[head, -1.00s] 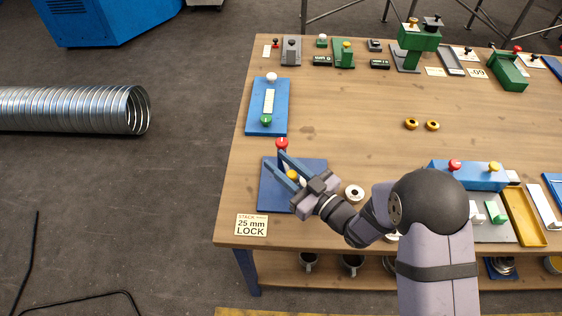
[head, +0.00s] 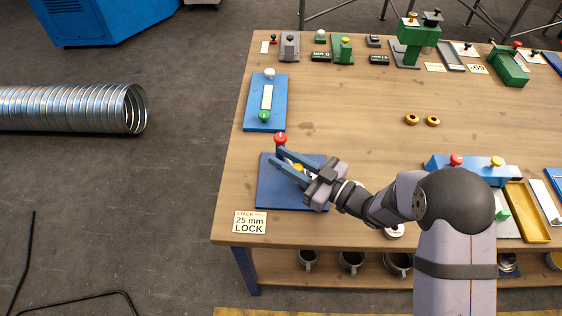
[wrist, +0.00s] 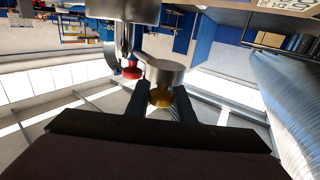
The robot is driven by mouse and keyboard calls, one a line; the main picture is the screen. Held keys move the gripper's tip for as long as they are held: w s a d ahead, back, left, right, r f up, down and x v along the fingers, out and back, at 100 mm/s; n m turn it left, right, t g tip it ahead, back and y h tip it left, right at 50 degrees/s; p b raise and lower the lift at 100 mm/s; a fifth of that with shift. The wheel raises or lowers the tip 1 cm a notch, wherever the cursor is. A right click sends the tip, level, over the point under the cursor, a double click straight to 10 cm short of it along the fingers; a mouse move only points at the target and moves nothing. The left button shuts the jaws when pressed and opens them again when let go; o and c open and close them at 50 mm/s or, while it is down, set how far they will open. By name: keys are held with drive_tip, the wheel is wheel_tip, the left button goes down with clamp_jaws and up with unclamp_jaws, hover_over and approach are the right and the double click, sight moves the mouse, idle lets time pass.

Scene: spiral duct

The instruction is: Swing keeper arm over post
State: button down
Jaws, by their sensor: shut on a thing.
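The blue lock plate (head: 262,190) lies at the table's front left, behind the "STACK 25 mm LOCK" card. A red knob (head: 281,138) tops an upright at its back edge; it also shows in the wrist view (wrist: 132,70). My gripper (head: 289,161) is over the plate, its fingers shut on the yellow knob (head: 298,167). In the wrist view that knob (wrist: 160,98) sits between the fingertips, beside a grey metal piece (wrist: 165,72). I cannot tell whether this piece is the keeper arm or the post. My fingers and wrist hide much of the fixture.
The card (head: 250,222) lies at the front edge. A blue plate with white and green knobs (head: 281,105) is behind the fixture. A blue block with red and yellow knobs (head: 475,168) and a yellow tray (head: 527,212) are at right. The table's middle is mostly clear.

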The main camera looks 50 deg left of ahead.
drive_tip(key=n+g, duration=0.1)
drive_tip(key=w+g+b, duration=0.1)
drive_tip(key=n+g+h+b, duration=0.1)
drive_tip(key=shift+w+d+f+n+g, duration=0.2)
drive_tip(key=shift+w+d+n+g, duration=0.1)
drive_tip(key=shift+d, duration=0.05)
drive_tip(key=shift+w+d+r+n+g+h+b, duration=0.1)
drive_tip(key=shift+w+n+g+h+b, duration=0.2)
drive_tip(key=shift+n+g+h+b, duration=0.45)
drive_tip(key=shift+r+g, duration=0.1)
drive_tip(key=shift+g, duration=0.35)
drive_tip(key=c, duration=1.8)
unclamp_jaws()
drive_tip(key=shift+c, duration=0.2)
